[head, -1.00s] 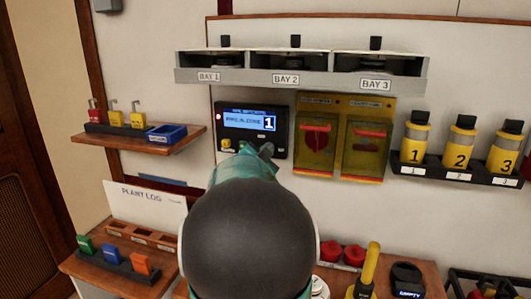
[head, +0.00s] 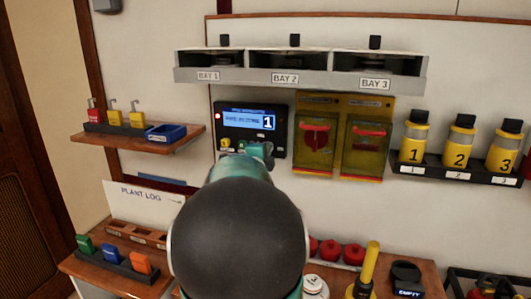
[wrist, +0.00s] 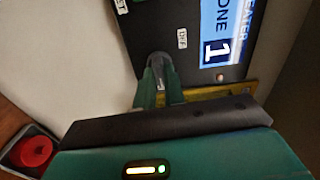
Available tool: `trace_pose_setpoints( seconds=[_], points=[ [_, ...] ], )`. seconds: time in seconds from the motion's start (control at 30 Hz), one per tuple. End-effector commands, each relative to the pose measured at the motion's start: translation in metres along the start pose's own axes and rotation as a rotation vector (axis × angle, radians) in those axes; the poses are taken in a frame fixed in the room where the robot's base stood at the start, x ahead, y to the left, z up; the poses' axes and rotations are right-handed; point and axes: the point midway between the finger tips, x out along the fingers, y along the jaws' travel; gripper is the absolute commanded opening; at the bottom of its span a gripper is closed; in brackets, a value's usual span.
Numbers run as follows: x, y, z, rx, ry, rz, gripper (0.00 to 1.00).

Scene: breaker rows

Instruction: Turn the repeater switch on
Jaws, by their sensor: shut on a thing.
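The repeater panel (head: 283,125) is a black box on the wall with a blue screen reading "1"; a red light glows at its left. It also shows close up in the wrist view (wrist: 182,62), turned sideways, with "ZONE 1" on its screen and a small label that seems to read "OFF". My gripper (head: 259,150) is at the panel's lower right part. In the wrist view my gripper (wrist: 158,80) is shut on a small part at the panel face, apparently the repeater switch. The fingers hide most of that part, so its position cannot be told.
Two yellow-framed boxes (head: 342,100) with red handles hang close to the right of the panel. The bay shelf (head: 290,77) juts out above it. A wooden shelf (head: 185,142) with a blue tray (head: 166,131) stands to the left. Red knobs (head: 329,249) sit below.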

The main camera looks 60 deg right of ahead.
Motion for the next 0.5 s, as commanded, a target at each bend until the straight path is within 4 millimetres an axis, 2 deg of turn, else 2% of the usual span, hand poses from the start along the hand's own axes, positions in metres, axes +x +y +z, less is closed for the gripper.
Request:
trace_pose_setpoints(
  seconds=[0.5],
  points=[
    [-0.0001, 0.0006, 0.0000, 0.071, 0.000, 0.001, 0.00]
  ],
)
